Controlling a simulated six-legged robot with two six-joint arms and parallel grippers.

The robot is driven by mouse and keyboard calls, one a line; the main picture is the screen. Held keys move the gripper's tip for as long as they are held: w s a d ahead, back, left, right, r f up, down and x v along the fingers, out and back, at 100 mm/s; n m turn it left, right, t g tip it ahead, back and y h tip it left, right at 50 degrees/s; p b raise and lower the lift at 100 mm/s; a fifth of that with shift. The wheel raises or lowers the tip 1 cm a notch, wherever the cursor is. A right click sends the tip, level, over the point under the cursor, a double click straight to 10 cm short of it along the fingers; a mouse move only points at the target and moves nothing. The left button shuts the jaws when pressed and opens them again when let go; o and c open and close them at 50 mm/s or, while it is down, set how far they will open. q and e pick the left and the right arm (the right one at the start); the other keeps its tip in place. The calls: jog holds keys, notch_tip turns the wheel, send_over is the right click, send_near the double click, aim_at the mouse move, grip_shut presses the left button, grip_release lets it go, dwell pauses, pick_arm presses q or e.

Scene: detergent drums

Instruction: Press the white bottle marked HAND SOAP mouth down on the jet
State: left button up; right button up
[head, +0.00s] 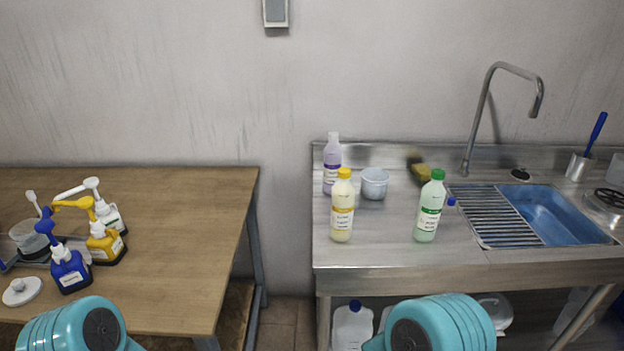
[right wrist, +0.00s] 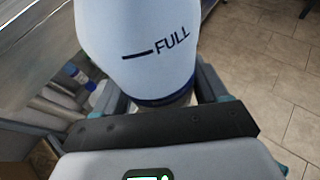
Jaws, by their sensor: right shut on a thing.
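In the right wrist view my right gripper (right wrist: 170,98) is shut on a white, rounded vessel marked FULL (right wrist: 140,35), with a dark blue band at its lower end. No HAND SOAP lettering shows on it, and its mouth is out of view. In the head view a white pump bottle (head: 116,220) with a green-edged label stands on the wooden table; its wording is too small to read. A black spoked ring (head: 610,197) at the sink's right edge may be the jet. My left gripper is out of view.
Blue (head: 70,272) and yellow (head: 104,245) pump bottles stand on the wooden table (head: 190,215). The steel counter (head: 385,235) holds a yellow-capped bottle (head: 342,207), a green-capped bottle (head: 430,207), a purple bottle (head: 332,165) and a pale cup (head: 374,184). The tap (head: 490,95) rises behind the blue basin (head: 550,215).

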jog(key=w+r+n+t+y, duration=0.1)
jog(key=r+n+y, duration=0.1)
jog(key=r, duration=0.3)
jog(key=w+r+n+t+y, duration=0.1)
jog(key=r+n+t+y, duration=0.1)
jog(key=r, duration=0.3)
jog(key=r+n+t+y, duration=0.1)
jog(key=r+n, duration=0.1)
jog(key=r, duration=0.3)
jog(key=shift+w+d+r+y, duration=0.25)
jog(key=shift+w+r+y, duration=0.1)
jog(key=shift+w+y, duration=0.05)
jog(key=shift+w+a+f+n+t+y, duration=0.15)
jog(key=shift+a+n+t+y, duration=0.15)
jog(key=shift+a+n, duration=0.1)
jog(key=shift+f, duration=0.1)
